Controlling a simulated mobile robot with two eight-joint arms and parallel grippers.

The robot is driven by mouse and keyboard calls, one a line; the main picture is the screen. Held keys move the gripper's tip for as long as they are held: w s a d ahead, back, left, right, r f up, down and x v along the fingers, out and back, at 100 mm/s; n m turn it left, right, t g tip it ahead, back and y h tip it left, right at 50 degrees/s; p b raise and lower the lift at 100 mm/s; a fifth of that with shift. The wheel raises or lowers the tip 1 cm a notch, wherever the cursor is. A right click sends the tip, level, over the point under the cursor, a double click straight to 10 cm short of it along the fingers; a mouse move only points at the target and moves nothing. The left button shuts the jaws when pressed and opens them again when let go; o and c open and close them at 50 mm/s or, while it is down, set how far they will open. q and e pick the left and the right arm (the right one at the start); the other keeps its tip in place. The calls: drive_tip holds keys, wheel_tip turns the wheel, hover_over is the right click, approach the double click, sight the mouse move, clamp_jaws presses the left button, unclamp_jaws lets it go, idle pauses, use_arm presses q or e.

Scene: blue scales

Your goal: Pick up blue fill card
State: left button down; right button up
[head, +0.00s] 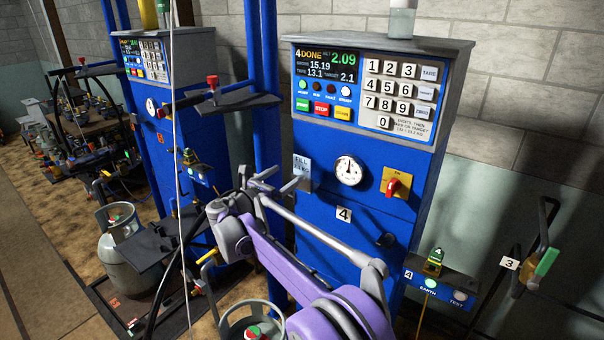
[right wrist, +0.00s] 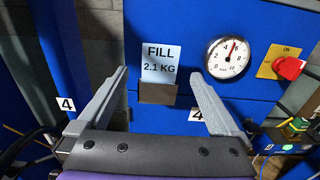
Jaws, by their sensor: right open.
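The blue fill card (head: 302,164) is a small pale card marked "FILL" on the front of the blue number 4 cabinet. In the right wrist view the card (right wrist: 160,62) reads "FILL 2.1 KG" and stands upright in a small metal holder (right wrist: 158,92). My right gripper (head: 285,177) is open in front of the cabinet, just below and left of the card in the head view. In the right wrist view its two fingers (right wrist: 159,73) are spread to either side of the card, with nothing between them touching it. My left gripper is not in view.
A round gauge (head: 348,170) and a red knob on a yellow plate (head: 396,184) sit right of the card. A keypad panel (head: 365,90) is above. Gas cylinders (head: 122,240) stand lower left. Blue posts (head: 262,80) rise left of the cabinet.

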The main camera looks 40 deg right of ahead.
sight(302, 165)
drive_tip(key=x, duration=0.3)
drive_tip(key=shift+w+d, duration=0.1)
drive_tip(key=shift+d, duration=0.2)
drive_tip(key=x, duration=0.2)
drive_tip(key=p+x, duration=0.1)
drive_tip(key=x, duration=0.2)
drive_tip(key=shift+f, duration=0.25)
drive_tip(key=shift+a+r, duration=0.1)
drive_tip(key=c, duration=1.2)
